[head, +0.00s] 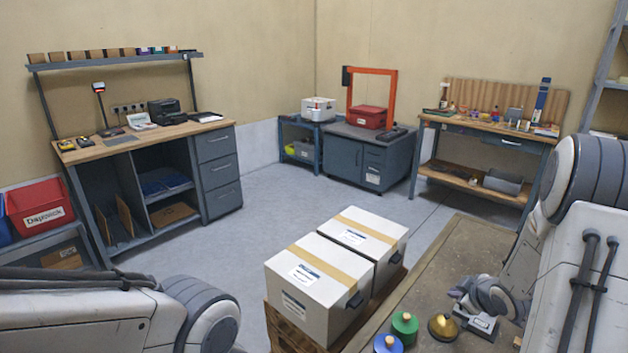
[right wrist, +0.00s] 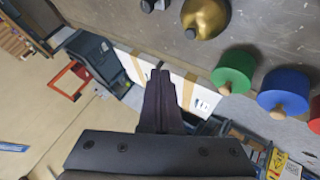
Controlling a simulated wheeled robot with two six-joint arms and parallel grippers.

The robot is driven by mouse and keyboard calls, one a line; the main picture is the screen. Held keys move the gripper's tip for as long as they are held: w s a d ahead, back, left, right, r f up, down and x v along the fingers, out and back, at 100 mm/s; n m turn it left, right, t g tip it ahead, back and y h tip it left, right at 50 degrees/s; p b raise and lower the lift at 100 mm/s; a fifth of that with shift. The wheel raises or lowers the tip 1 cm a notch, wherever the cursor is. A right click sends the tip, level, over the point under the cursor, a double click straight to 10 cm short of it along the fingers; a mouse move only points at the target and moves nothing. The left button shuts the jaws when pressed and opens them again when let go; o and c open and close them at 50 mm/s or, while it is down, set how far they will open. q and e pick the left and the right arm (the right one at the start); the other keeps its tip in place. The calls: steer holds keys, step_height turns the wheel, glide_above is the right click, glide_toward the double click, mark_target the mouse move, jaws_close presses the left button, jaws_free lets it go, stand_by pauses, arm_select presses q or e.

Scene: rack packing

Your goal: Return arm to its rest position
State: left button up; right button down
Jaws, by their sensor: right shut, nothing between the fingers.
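My right arm comes in from the right in the head view, bent over the brown worktable (head: 450,265). My right gripper (head: 482,322) is low over the table, to the right of a gold disc with a knob (head: 443,328). In the right wrist view, its dark fingers (right wrist: 160,80) are together with nothing between them. My left arm crosses the bottom left of the head view; its gripper is out of the picture.
A green piece (head: 405,325) and a blue piece (head: 388,344) sit near the table's front left. Two taped white boxes (head: 318,283) stand on a wooden base beside the table. Benches line the walls; the middle floor is clear.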

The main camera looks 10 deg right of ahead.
steer(key=s+a+r+g, duration=0.1)
steer(key=s+a+r, duration=0.15)
steer(key=a, duration=0.65)
steer(key=s+a+r+g, duration=0.1)
steer(key=a+r+g, duration=0.15)
steer(key=a, duration=0.55)
steer(key=s+a+r+g, duration=0.1)
steer(key=s+a+r, duration=0.15)
steer(key=a, duration=0.65)
steer(key=s+a+r+g, duration=0.1)
steer(key=s+a, duration=0.2)
steer(key=s, duration=0.4)
steer(key=s+a+r+g+y, duration=0.1)
steer(key=s+a+g, duration=0.1)
steer(key=s+a, duration=0.2)
steer(key=s+a+r+g+y, duration=0.1)
steer(key=s+a, duration=0.3)
steer(key=s, duration=0.5)
steer(key=shift+s+a+r, duration=0.15)
steer(key=shift+s+a, duration=0.05)
steer(key=shift+s, duration=0.2)
steer(key=shift+g, duration=0.25)
